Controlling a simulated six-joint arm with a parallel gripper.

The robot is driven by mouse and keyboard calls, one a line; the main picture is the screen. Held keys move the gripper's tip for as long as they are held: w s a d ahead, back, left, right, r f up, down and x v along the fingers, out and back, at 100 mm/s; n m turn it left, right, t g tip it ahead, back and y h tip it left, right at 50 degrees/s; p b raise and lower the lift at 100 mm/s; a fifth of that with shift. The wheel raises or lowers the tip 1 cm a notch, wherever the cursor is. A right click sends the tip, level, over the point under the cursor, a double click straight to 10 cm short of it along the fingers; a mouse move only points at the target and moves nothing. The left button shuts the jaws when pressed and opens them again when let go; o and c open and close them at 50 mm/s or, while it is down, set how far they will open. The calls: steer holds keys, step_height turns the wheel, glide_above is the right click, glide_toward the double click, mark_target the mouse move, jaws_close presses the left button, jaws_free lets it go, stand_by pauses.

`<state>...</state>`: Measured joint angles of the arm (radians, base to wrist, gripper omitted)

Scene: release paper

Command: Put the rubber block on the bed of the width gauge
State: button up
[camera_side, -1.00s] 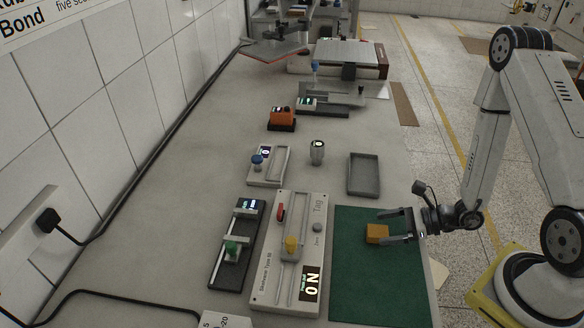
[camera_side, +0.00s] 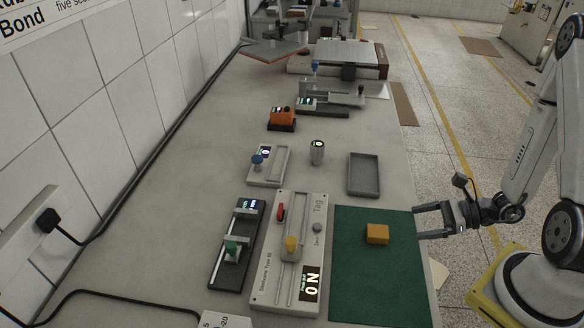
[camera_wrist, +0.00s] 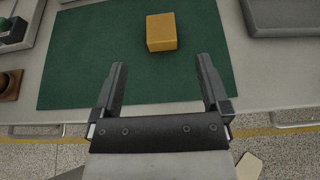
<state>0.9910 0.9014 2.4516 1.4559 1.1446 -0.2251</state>
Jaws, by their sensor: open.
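An orange-yellow block (camera_side: 377,234), which I take as the rubber block, lies flat on the green mat (camera_side: 355,290). In the wrist view the block (camera_wrist: 161,32) sits beyond my fingertips, roughly in line with the gap between them. My gripper (camera_side: 416,222) is open and empty at the mat's right edge, apart from the block; its fingers also show in the wrist view (camera_wrist: 162,62). A black gauge with a green knob (camera_side: 234,255) and a display stands left of the mat; I take it as the width gauge, but its label is unreadable.
A long pale device (camera_side: 264,270) with a yellow knob and red lever stands between mat and black gauge. A grey tray (camera_side: 364,190), a small cylinder (camera_side: 317,152) and a blue-knobbed device (camera_side: 281,178) stand behind. Bare tabletop lies around them.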

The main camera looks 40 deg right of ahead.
stand_by(0.7)
